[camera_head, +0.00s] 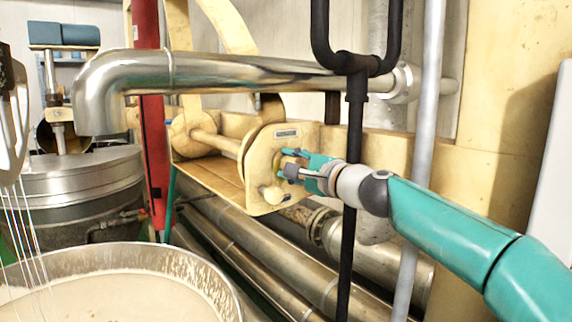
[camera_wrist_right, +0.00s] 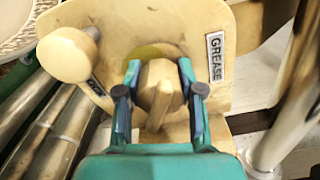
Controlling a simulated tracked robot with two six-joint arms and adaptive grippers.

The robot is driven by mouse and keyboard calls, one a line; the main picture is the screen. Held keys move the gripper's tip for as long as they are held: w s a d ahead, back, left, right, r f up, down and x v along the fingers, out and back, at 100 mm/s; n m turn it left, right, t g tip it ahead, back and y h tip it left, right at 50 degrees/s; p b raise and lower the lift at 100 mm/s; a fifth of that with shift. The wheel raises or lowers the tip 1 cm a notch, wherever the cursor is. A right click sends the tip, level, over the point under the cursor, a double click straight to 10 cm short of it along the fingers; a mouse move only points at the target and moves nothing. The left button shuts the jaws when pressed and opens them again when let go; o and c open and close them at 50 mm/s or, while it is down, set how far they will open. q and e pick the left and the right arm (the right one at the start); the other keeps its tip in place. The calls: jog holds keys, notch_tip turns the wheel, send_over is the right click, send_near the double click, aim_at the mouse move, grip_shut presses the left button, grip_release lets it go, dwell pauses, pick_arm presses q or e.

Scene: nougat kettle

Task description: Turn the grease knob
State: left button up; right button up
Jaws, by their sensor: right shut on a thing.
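The grease knob (camera_wrist_right: 159,88) is a cream-coloured knob on a beige plate, beside a label reading GREASE (camera_wrist_right: 215,58). My right gripper (camera_wrist_right: 158,92) has one finger on each side of the knob and is shut on it. In the head view my right gripper (camera_head: 290,165) reaches the plate's right face from the right, and its fingers hide the knob there. A second round knob (camera_wrist_right: 68,54) stands on the same plate at the left in the wrist view; it also shows below the gripper in the head view (camera_head: 272,195). My left gripper is not in view.
A black vertical pipe (camera_head: 347,250) and a grey pole (camera_head: 420,150) stand close by my right arm. A steel pipe (camera_head: 230,72) runs above the plate. A kettle of pale mass (camera_head: 120,258) is at the lower left. Large pipes (camera_head: 265,255) run below.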

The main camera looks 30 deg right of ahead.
jog(key=m, duration=0.4)
jog(key=m+p, duration=0.1)
jog(key=m, duration=0.1)
jog(key=shift+w+f, duration=0.1)
jog(key=shift+f, duration=0.25)
jog(key=m+p, duration=0.1)
jog(key=m, duration=0.5)
jog(key=shift+f, duration=0.1)
jog(key=o, duration=1.2)
jog(key=shift+c, duration=0.2)
jog(key=shift+r, duration=0.2)
jog(key=s, duration=1.2)
jog(key=shift+d, duration=0.45)
